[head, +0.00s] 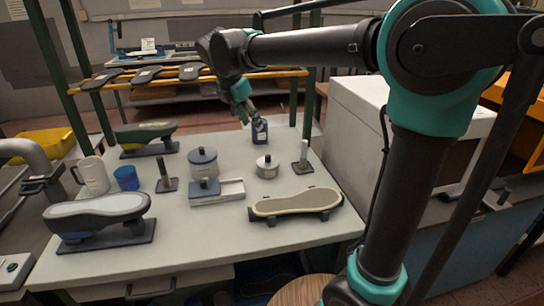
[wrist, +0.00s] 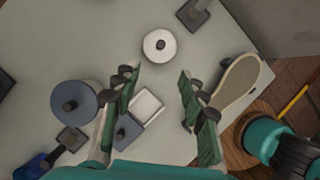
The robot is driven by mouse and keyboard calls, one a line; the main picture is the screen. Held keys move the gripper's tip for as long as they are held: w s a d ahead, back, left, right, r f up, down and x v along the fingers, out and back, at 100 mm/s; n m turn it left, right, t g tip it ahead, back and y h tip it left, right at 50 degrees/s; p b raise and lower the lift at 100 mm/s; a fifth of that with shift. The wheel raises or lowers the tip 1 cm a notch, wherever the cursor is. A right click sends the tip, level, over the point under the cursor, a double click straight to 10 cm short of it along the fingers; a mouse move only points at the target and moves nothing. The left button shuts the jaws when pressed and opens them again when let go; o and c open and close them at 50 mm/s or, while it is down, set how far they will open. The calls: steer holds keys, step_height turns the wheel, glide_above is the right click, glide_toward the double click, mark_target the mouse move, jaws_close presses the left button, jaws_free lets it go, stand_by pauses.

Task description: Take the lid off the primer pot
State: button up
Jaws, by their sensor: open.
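Two round pots with dark knobs stand on the table, and I see no readable name on either. The small pale pot (head: 267,168) shows in the wrist view (wrist: 160,46) just beyond the fingertips. The larger blue-grey pot (head: 204,163) shows in the wrist view (wrist: 70,102) to the left of the fingers. Both have their lids on. My gripper (head: 251,113) is open and empty above the table; its two green-padded fingers (wrist: 158,78) are apart, touching nothing that I can see.
A pale tray with a grey block (head: 232,189) lies before the blue-grey pot. A sole-shaped piece (head: 295,203) lies front right.

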mark_target(267, 156)
steer(key=x, duration=1.7)
steer(key=shift+s+f, duration=0.1)
steer(key=shift+c, duration=0.3)
steer(key=c, duration=0.9)
